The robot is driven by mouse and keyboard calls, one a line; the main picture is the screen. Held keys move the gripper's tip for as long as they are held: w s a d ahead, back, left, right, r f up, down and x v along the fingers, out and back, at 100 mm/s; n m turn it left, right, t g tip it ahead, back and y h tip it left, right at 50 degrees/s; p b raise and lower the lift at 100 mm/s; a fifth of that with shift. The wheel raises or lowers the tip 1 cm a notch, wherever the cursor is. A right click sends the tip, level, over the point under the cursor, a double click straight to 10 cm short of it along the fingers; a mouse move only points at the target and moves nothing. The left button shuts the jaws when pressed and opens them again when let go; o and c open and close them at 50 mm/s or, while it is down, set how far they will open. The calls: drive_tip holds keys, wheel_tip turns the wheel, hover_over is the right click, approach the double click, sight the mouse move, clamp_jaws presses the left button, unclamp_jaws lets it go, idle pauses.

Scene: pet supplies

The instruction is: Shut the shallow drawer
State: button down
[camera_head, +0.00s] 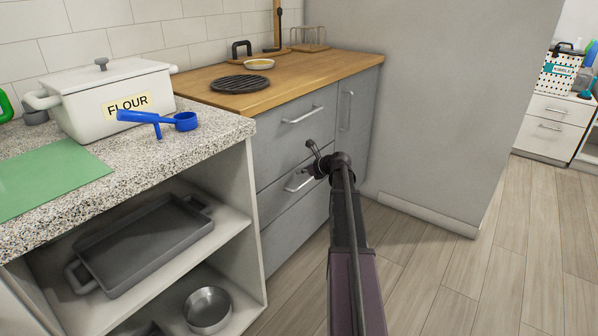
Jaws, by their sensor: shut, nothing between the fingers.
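I cannot tell for sure which is the shallow drawer, or whether a small gap remains. My gripper (309,159) is shut and empty, in front of the fronts near the lower handle. It hides part of the lower front. I cannot tell whether it touches anything.
A granite counter (205,140) at left holds a flour canister (112,100), a blue scoop (160,121) and a green mat (45,180). Open shelves below hold a roasting pan (145,245) and a bowl (207,308). A wall (450,100) stands right of the cabinet; floor (480,270) is clear.

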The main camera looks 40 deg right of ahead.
drive_tip(key=f+p+v, duration=0.1)
drive_tip(key=p+v, duration=0.4)
drive_tip(key=v, duration=0.7)
drive_tip(key=shift+s, duration=0.5)
drive_tip(key=shift+d, duration=0.15)
